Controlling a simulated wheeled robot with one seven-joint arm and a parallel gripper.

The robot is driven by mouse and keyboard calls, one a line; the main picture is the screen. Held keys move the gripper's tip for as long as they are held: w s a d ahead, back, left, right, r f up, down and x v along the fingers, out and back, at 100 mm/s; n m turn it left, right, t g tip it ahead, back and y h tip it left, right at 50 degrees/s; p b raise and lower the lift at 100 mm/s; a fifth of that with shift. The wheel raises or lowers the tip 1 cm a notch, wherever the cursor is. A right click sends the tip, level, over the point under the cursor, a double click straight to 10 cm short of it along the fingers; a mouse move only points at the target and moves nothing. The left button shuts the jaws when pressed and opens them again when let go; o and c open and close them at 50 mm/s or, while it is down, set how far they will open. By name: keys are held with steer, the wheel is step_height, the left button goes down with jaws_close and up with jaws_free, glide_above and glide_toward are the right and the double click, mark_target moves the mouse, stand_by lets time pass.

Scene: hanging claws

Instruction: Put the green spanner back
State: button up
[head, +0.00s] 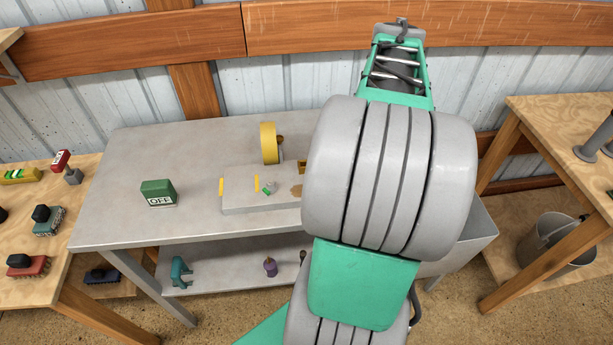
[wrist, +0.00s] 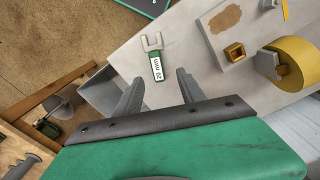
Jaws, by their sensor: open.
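The green spanner (wrist: 158,66) lies on the grey bench top (wrist: 125,62) in the wrist view. Its pale open jaw points up in the picture, and a white label reading "20 mm" is on its handle. My gripper (wrist: 160,77) is open, its two dark fingers apart on either side of the lower end of the handle. The fingers hold nothing; I cannot tell how high they are above the bench. In the head view my arm hides the spanner and the gripper.
A green OFF block (head: 158,193) sits farther left. A grey bin (head: 482,228) hangs at the bench's right end. A bucket (head: 560,241) stands beneath the right-hand table.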

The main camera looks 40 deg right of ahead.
steer(key=w+a+n+t, duration=0.1)
steer(key=w+a+n, duration=0.25)
steer(key=a, duration=0.45)
steer(key=w+a+n+t, duration=0.15)
steer(key=w+a, duration=0.25)
steer(key=a, duration=0.5)
steer(key=a+f+n, duration=0.1)
steer(key=a+n, duration=0.2)
steer(key=a, duration=0.4)
steer(key=s+a+f+n+t, duration=0.1)
steer(key=a+f+n, duration=0.1)
steer(key=a, duration=0.5)
steer(key=shift+s+a+n, duration=0.25)
steer(key=shift+a+n, duration=0.05)
steer(key=shift+n, duration=0.1)
